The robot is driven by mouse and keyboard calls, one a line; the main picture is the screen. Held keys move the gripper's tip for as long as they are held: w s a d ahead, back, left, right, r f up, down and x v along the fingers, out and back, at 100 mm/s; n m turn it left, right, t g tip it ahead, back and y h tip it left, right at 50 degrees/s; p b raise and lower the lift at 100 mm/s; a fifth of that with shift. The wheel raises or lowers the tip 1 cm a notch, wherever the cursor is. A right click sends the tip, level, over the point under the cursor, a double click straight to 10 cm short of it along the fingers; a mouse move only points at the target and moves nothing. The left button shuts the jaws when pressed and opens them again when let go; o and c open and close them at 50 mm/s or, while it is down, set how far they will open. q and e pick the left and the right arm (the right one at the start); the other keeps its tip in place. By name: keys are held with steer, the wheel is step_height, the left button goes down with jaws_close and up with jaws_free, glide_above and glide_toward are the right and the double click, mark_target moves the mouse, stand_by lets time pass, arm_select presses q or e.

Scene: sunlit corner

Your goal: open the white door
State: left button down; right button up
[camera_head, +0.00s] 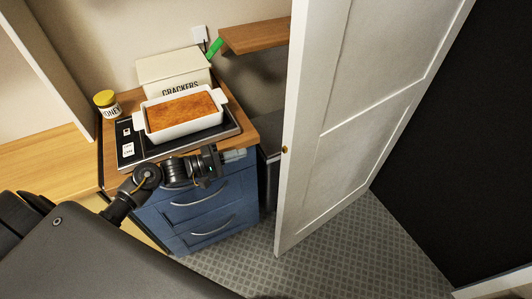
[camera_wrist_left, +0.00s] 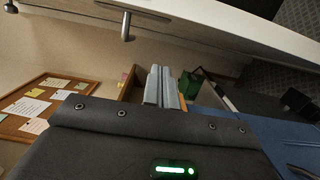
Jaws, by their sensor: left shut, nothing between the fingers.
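The white door (camera_head: 370,110) is a panelled door on the right of the head view. It stands ajar, its free edge towards me and a small brass latch (camera_head: 285,150) on that edge. In the wrist view a pale door-like surface (camera_wrist_left: 220,28) crosses the top, with a metal handle (camera_wrist_left: 127,27) hanging from it. My left gripper (camera_head: 238,154) is in front of the counter, left of the door edge and apart from it. Its fingers, also in the wrist view (camera_wrist_left: 163,75), are shut and empty. My right gripper is out of view.
A blue drawer cabinet (camera_head: 212,208) stands left of the door. A wooden shelf (camera_head: 255,36) is behind. Patterned floor (camera_head: 340,255) is clear.

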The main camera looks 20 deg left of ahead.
arm_select(q)
steer(key=w+d+p, duration=0.4)
steer(key=d, duration=0.6)
steer(key=shift+w+d, duration=0.25)
steer(key=shift+w, duration=0.1)
